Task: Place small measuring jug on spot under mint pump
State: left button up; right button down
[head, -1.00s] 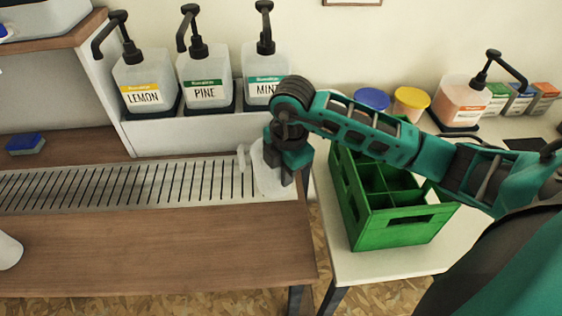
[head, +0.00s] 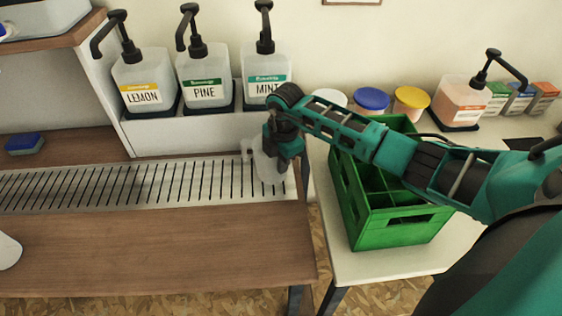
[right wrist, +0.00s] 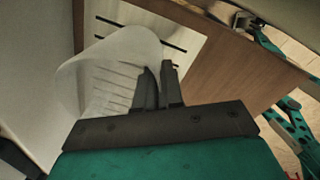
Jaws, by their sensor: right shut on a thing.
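The measuring jug (head: 268,166) is whitish and translucent, and hangs at my right gripper (head: 283,158) over the right end of the slotted drip tray (head: 130,188). In the right wrist view the jug (right wrist: 105,70) lies at the fingers (right wrist: 158,88), which are shut on it. Whether its base touches the tray I cannot tell. The mint pump bottle (head: 266,85), with a black pump and teal label, stands on the ledge behind, just above the jug in the picture. The spot under its nozzle is not clearly marked out. My left gripper is not in view.
Pine (head: 206,80) and lemon (head: 143,82) pump bottles stand left of mint. A green crate (head: 400,228) stands on the white table at right, under my right arm. A blue sponge (head: 25,143) lies at left. The wooden counter front (head: 160,245) is mostly clear.

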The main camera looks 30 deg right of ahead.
jog(key=shift+f, duration=0.15)
jog(key=c, duration=1.7)
grip_release()
jog(key=o, duration=0.4)
jog(key=shift+o, duration=0.2)
